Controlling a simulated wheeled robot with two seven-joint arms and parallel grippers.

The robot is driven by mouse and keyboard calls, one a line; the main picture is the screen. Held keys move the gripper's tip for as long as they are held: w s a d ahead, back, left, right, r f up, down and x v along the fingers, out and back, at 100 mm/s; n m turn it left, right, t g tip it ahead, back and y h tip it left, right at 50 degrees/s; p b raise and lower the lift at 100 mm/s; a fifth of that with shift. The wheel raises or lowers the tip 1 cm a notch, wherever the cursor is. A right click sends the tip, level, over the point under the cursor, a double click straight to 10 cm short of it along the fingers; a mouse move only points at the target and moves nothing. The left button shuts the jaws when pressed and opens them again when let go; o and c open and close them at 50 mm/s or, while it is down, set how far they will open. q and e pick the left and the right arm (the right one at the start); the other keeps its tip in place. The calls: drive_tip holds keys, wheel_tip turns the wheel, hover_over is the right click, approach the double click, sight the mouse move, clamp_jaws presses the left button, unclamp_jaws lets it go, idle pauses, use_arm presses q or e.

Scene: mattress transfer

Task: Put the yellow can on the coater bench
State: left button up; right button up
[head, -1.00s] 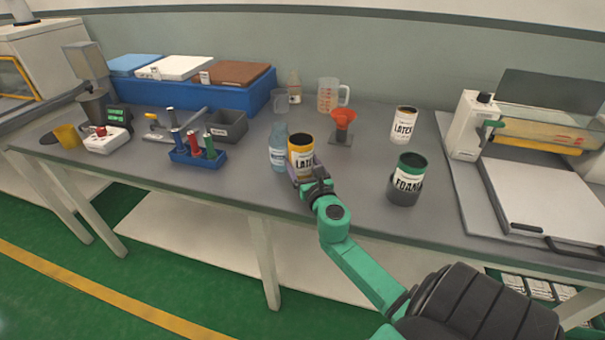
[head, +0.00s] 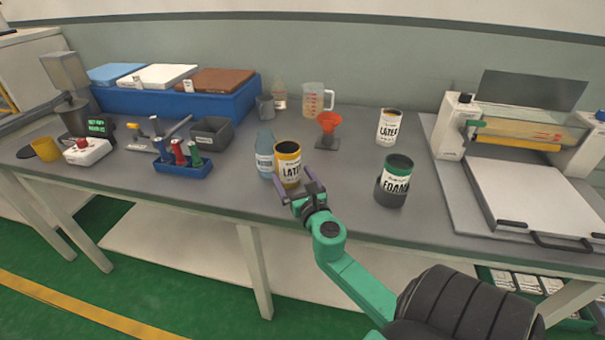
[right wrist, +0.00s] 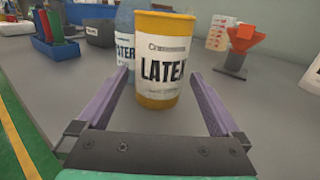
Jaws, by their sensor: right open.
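The yellow can (head: 288,164), with a white LATEX label, stands upright on the grey bench (head: 330,216), just right of a blue bottle (head: 265,155). In the right wrist view the yellow can (right wrist: 158,62) fills the middle ahead of the palm. My right gripper (head: 301,188) is open, its purple fingers spread on the near side of the can. In the wrist view the right gripper (right wrist: 160,80) has one fingertip at each side of the can's lower part, with space visible at the right. A coating machine (head: 530,185) is on the right. My left gripper is out of view.
A green FOAM can (head: 397,172) in a dark holder and a white LATEX can (head: 389,126) stand to the right. An orange funnel (head: 329,123) and a measuring jug (head: 314,100) are behind. A blue rack (head: 183,166) is left. Bench front between yellow and FOAM cans is clear.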

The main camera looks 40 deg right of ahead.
drive_tip(key=b+v, duration=0.2)
drive_tip(key=v, duration=0.6)
drive_tip(key=shift+a+f, duration=0.1)
drive_tip(key=shift+f, duration=0.05)
drive_tip(key=shift+s+a, duration=0.15)
drive_tip(key=shift+s, duration=0.3)
